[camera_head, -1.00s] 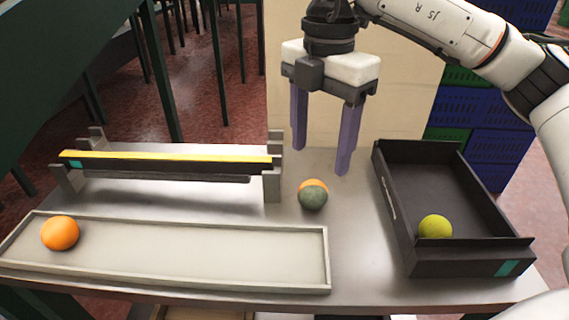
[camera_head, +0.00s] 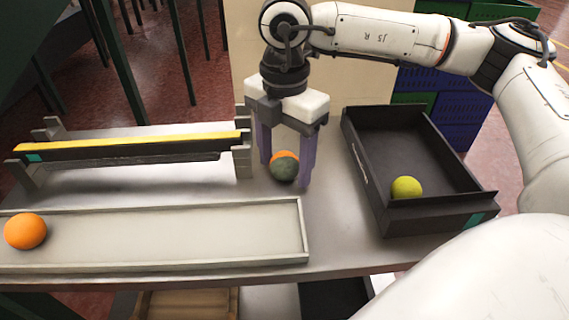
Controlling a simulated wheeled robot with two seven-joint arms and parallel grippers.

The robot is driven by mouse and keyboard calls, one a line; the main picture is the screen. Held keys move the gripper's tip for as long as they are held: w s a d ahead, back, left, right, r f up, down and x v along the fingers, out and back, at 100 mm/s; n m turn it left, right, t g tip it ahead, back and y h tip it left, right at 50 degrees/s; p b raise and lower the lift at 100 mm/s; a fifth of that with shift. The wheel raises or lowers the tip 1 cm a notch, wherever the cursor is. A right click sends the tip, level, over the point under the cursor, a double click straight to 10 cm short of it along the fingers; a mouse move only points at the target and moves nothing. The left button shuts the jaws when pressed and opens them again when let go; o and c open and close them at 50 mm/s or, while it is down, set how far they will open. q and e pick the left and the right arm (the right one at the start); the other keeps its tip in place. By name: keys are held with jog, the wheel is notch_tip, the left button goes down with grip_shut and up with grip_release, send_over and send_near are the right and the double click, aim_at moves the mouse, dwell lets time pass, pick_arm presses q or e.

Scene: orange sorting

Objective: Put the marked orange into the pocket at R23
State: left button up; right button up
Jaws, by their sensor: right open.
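An orange with a large dark grey-green patch (camera_head: 285,170) rests on the grey table, right of the long tray; its orange skin shows only at the top. My right gripper (camera_head: 285,174) points down over it, open, with one purple finger on each side of the fruit. I cannot tell whether either finger touches it. A plain orange (camera_head: 25,231) lies at the left in the shallow pale tray (camera_head: 180,265). A yellow-green fruit (camera_head: 406,188) lies in the black box (camera_head: 436,217) at the right. No label R23 is readable. My left gripper is not in view.
A low rack with a yellow-topped bar (camera_head: 130,144) stands behind the pale tray, left of my right gripper. Bare table (camera_head: 330,215) lies between the tray and the black box. Blue and green crates (camera_head: 460,118) stand beyond the table.

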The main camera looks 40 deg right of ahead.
jog(key=c, duration=1.2)
